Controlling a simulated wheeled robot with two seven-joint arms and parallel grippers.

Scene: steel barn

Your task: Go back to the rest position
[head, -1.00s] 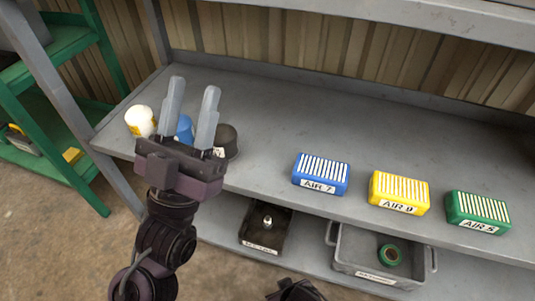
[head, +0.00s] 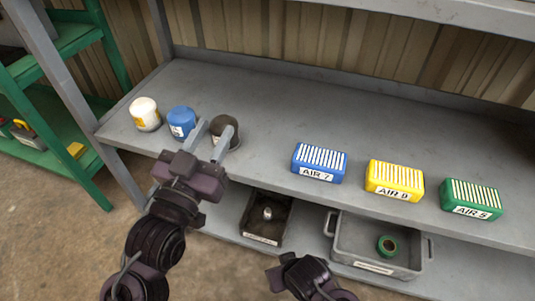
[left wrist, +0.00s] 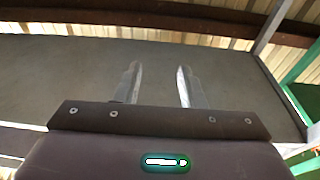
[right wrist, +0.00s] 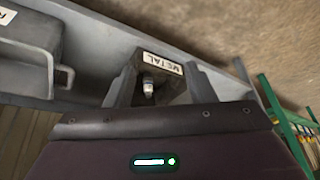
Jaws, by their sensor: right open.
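My left gripper (head: 213,132) is open and empty, its two fingers apart, in front of the dark brown canister (head: 226,136) at the left of the shelf in the head view. In the left wrist view only grey shelf surface shows between its fingers (left wrist: 158,72). My right arm shows at the bottom of the head view, low in front of the shelves. In the right wrist view my right gripper (right wrist: 160,82) has its fingers apart, with the black bin labelled METAL (right wrist: 172,88) beyond them.
On the grey shelf (head: 270,100) stand a white canister (head: 144,118), a blue canister (head: 181,120), and blue (head: 319,160), yellow (head: 394,177) and green (head: 470,196) AIR filters. Below are the black bin (head: 248,218) and a grey bin (head: 350,238) holding a green ring (head: 387,245). A green rack (head: 75,140) stands left.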

